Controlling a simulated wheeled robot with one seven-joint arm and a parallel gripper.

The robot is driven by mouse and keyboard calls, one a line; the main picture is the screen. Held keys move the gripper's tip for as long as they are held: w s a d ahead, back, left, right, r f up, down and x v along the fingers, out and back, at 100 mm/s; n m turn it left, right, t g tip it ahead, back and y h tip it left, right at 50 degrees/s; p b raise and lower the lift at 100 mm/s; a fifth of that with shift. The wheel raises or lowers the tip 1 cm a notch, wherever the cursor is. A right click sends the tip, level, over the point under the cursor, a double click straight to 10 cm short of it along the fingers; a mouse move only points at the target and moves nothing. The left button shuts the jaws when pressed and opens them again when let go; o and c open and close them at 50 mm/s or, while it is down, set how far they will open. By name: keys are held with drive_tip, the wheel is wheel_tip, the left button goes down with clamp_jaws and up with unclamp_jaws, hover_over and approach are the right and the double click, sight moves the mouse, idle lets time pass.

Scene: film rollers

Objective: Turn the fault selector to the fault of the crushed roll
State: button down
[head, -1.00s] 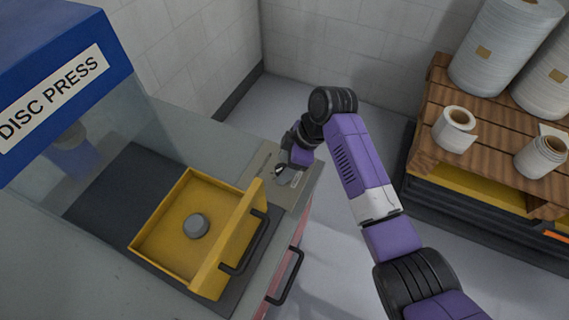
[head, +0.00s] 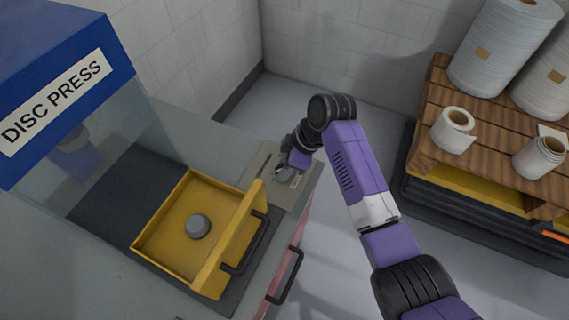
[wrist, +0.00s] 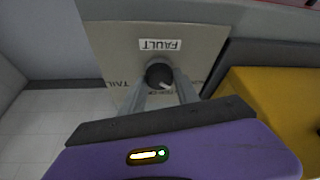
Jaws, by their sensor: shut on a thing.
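The fault selector is a small dark round knob (wrist: 159,74) on a grey panel (wrist: 105,40), below a white label reading FAULT, upside down in the wrist view. A light pointer mark shows on the knob's lower right. Lettering starting "TAIL" is at its left; more lettering below is partly hidden by my fingers. My gripper (wrist: 161,88) is shut on the knob. In the head view my gripper (head: 283,172) is at the panel (head: 258,170) on the bench corner. Two small white rolls stand on a wooden pallet: one (head: 453,135) and another (head: 540,158); I cannot tell which is crushed.
Large rolls (head: 500,50) stand at the pallet's (head: 432,100) back. Floor is clear between bench and pallet.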

drive_tip(key=m+p, duration=0.2)
drive_tip(key=m+t+p, duration=0.1)
drive_tip(key=shift+s+r, duration=0.2)
drive_tip(key=shift+r, duration=0.05)
drive_tip(key=m+t+p, duration=0.1)
drive_tip(key=m, duration=0.1)
drive_tip(key=m+h+p, duration=0.1)
drive_tip(key=m+p, duration=0.1)
drive_tip(key=shift+a+m+t, duration=0.15)
drive_tip(key=shift+m+t, duration=0.25)
drive_tip(key=m+t+h+p, duration=0.1)
drive_tip(key=m, duration=0.3)
drive_tip(key=shift+s+a+f+p, duration=0.1)
drive_tip(key=shift+p, duration=0.25)
drive_tip(key=shift+m+h, duration=0.7)
drive_tip(key=shift+m, duration=0.7)
drive_tip(key=c, duration=0.9)
unclamp_jaws()
drive_tip(key=shift+f, duration=0.1)
